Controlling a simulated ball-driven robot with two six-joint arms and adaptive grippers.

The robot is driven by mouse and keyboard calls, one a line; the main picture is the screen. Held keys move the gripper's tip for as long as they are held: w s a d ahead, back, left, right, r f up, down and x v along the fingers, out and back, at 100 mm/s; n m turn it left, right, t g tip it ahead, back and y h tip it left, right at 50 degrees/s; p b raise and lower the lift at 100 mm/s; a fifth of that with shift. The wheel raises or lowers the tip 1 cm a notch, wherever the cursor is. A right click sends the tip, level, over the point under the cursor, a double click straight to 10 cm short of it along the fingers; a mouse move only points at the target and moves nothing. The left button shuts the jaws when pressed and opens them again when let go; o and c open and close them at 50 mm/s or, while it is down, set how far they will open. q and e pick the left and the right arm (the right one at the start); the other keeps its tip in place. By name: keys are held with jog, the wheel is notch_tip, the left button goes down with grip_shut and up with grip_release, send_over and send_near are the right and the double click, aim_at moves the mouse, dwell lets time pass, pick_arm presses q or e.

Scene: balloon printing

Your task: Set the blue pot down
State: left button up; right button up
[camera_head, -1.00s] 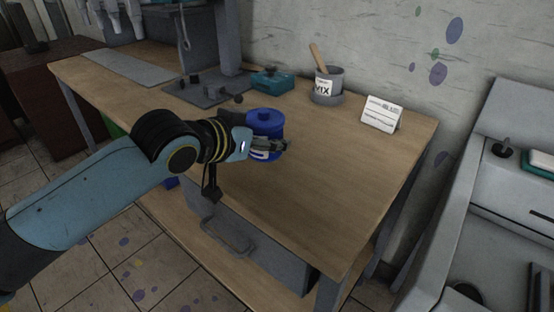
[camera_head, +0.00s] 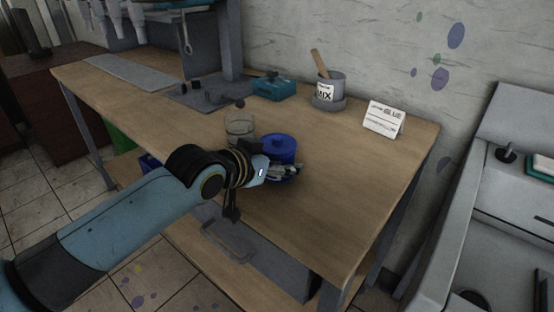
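The blue pot (camera_head: 278,146) with its lid and knob is upright over the middle of the wooden table (camera_head: 340,190). My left gripper (camera_head: 286,172) is at its near side, with the fingers closed around its lower body. The fingers and wrist hide part of the pot's lower side. I cannot tell whether its base touches the tabletop. My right gripper is not in view.
A clear glass jar (camera_head: 239,127) stands close behind and left of the pot. A teal box (camera_head: 274,86), a grey mixing cup (camera_head: 328,90) with a stick, and a white card (camera_head: 384,119) stand along the back. The table's right side is clear.

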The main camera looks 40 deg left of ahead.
pick_arm(q)
jog(key=shift+o, duration=1.3)
jog(key=shift+r, duration=0.1)
jog(key=p+v, duration=0.1)
jog(key=v, duration=1.1)
jog(key=shift+p, duration=0.3)
